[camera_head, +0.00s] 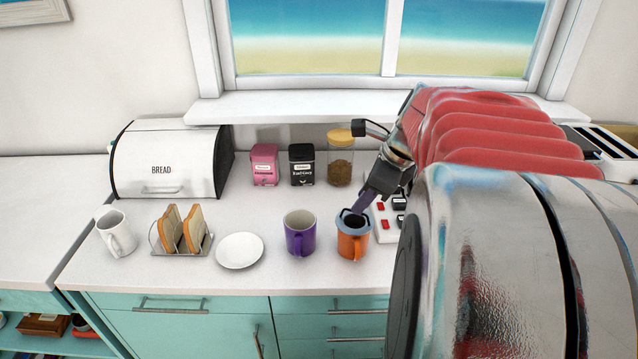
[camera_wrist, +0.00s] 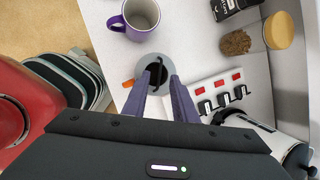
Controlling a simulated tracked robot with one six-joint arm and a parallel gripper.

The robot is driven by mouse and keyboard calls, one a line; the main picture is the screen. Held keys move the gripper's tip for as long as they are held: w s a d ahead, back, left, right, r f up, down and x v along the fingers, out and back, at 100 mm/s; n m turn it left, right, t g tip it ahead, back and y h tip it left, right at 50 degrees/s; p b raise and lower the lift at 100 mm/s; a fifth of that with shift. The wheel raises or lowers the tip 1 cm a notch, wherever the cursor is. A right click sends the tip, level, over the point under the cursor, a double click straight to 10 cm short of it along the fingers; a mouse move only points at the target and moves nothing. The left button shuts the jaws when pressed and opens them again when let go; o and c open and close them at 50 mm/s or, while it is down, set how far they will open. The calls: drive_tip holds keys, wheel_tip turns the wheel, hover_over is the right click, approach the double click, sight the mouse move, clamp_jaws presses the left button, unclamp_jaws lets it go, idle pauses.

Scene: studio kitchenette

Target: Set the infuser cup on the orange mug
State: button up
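The orange mug (camera_head: 352,246) stands on the counter, right of the purple mug. Its orange handle (camera_wrist: 128,83) shows in the wrist view. The grey-blue infuser cup (camera_head: 342,222) is at the orange mug's mouth, its rim over the mug's; whether it is fully seated is hard to tell. From above, the infuser cup (camera_wrist: 142,66) shows as a grey ring with a dark opening. My gripper (camera_head: 362,204) reaches down from the upper right to the infuser cup's rim. In the wrist view, my gripper's purple fingers (camera_wrist: 161,77) are apart, either side of the dark opening; their grip is unclear.
A purple mug (camera_head: 300,234) stands close left of the orange mug. A white plate (camera_head: 239,251), toast rack (camera_head: 181,251) and white mug (camera_head: 117,233) are farther left. A switched power strip (camera_head: 384,222) lies close right. Tins and a jar (camera_head: 340,165) stand behind.

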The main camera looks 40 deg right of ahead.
drive_tip(key=v, duration=0.9)
drive_tip(key=shift+s+r, duration=0.2)
drive_tip(key=shift+r, duration=0.1)
